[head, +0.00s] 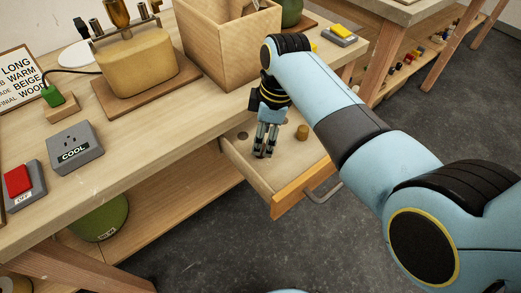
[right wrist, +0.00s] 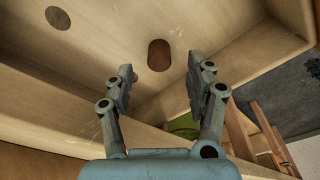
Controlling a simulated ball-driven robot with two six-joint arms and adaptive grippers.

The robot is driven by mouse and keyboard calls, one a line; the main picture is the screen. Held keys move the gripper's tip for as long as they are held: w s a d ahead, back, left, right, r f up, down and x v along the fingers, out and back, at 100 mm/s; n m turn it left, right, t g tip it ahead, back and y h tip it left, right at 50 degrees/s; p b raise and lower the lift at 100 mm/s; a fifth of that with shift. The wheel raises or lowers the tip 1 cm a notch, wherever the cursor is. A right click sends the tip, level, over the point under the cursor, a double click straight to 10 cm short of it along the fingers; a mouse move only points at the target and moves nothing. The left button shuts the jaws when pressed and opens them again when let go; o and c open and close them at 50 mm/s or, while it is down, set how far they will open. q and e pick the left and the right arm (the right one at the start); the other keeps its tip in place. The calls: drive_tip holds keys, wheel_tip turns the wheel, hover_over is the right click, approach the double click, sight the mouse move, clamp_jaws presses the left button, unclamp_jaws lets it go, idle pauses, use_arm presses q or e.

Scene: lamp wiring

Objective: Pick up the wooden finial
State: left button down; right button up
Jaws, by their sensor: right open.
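The wooden finial appears to be the small brown upright piece (head: 302,132) in the open drawer (head: 287,197). In the right wrist view, a reddish-brown rounded piece (right wrist: 159,55) lies just beyond and between the fingertips. My right gripper (head: 264,154) points down into the drawer, left of the brown piece in the head view. Its two fingers (right wrist: 160,68) are spread, with nothing between them. The gripper and the piece look apart. My left gripper is not in view.
A flat dark disc (head: 243,135) lies in the drawer's left part. The drawer walls are close around my gripper. On the bench are a wooden box (head: 215,50), a beige lamp base (head: 137,77), a grey COOL box (head: 75,151) and a red switch (head: 18,180).

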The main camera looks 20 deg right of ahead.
drive_tip(key=f, duration=0.3)
drive_tip(key=f+b, duration=0.1)
drive_tip(key=shift+w+a+f, duration=0.15)
drive_tip(key=shift+w+a, duration=0.1)
drive_tip(key=shift+a, duration=0.15)
drive_tip(key=c, duration=1.1)
